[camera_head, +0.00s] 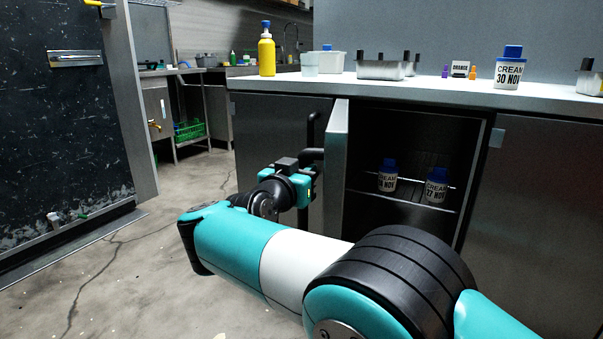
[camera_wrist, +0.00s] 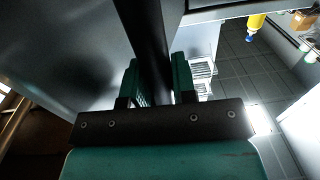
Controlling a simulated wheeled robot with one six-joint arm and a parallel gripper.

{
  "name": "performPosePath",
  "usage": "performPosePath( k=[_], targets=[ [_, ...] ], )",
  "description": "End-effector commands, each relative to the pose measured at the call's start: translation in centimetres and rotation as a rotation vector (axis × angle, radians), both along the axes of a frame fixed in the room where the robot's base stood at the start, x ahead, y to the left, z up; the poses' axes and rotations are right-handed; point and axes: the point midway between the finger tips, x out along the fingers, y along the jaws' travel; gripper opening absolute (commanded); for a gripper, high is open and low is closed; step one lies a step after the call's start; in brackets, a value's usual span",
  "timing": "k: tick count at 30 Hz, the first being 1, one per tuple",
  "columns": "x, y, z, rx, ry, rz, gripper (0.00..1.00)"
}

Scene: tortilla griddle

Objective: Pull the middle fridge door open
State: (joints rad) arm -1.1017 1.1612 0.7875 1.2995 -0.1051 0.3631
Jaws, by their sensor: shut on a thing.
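The middle fridge door (camera_head: 338,165) stands open, swung out toward me and seen nearly edge-on in the head view. Its black bar handle (camera_head: 312,130) is on the door's left side. My gripper (camera_head: 308,180) is at this handle. In the wrist view, the two teal fingers of my gripper (camera_wrist: 155,82) are shut around the black handle (camera_wrist: 146,35), with the grey door face beside it. The fridge interior (camera_head: 430,125) shows a wire shelf with two blue-capped cream bottles, one (camera_head: 388,181) left and one (camera_head: 436,190) right.
The counter (camera_head: 400,90) above holds a yellow bottle (camera_head: 267,55), tubs, small bottles and a cream bottle (camera_head: 509,72). Closed fridge fronts flank the opening. A dark scuffed panel (camera_head: 60,120) stands at the left. The cracked floor (camera_head: 140,260) between is clear.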

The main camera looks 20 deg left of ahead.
Motion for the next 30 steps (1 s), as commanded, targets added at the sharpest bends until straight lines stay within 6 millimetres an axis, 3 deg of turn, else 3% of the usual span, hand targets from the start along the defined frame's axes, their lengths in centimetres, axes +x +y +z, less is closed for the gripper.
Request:
performPosePath(
  k=[4,5,8,18,30],
  targets=[
    [0.2,-0.2,0.0,0.0,-0.002,-0.003,0.0],
    [0.2,-0.2,0.0,0.0,-0.002,-0.003,0.27],
    [0.2,-0.1,0.0,0.0,-0.001,-0.002,0.5],
    [-0.6,0.4,0.1,-0.001,-0.001,0.005,0.5],
    [-6.5,1.3,0.2,-0.001,0.0,0.003,0.5]
  ],
)
